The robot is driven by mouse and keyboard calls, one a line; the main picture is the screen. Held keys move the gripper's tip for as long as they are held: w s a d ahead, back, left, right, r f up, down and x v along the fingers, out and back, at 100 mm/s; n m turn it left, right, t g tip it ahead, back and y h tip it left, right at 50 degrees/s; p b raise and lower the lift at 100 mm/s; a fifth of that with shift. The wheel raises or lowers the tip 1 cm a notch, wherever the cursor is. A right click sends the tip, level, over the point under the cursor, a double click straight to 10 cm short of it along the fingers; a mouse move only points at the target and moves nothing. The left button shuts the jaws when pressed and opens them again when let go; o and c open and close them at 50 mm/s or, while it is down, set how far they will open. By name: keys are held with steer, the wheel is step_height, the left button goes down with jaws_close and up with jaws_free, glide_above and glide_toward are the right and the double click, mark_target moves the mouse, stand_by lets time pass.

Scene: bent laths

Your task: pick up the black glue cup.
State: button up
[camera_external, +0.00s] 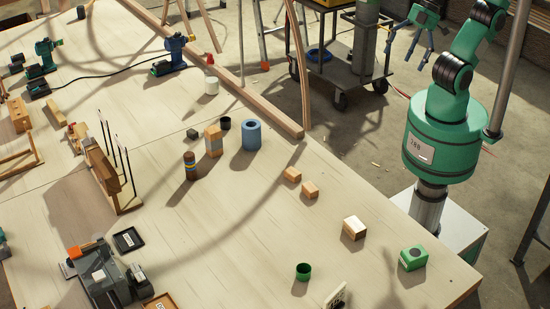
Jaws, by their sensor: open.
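A small black cup (225,123) stands upright on the light wooden table, just left of a blue cylinder (252,134). It looks like the glue cup, and its contents cannot be made out. My gripper (408,50) is at the upper right, open and empty. It is raised, well to the right of the cup and apart from it, and shows against the floor and cart beyond the table edge.
A wood-coloured block (213,141), a striped dark cylinder (191,166) and a small dark block (192,131) stand close to the cup. A long wooden lath (250,95) runs behind it. Small wooden blocks (310,190) and a green cup (303,271) lie nearer the front.

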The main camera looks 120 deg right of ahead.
steer(key=shift+s+a+f, duration=0.1)
steer(key=shift+s+f, duration=0.1)
steer(key=shift+s, duration=0.05)
steer(key=c, duration=1.1)
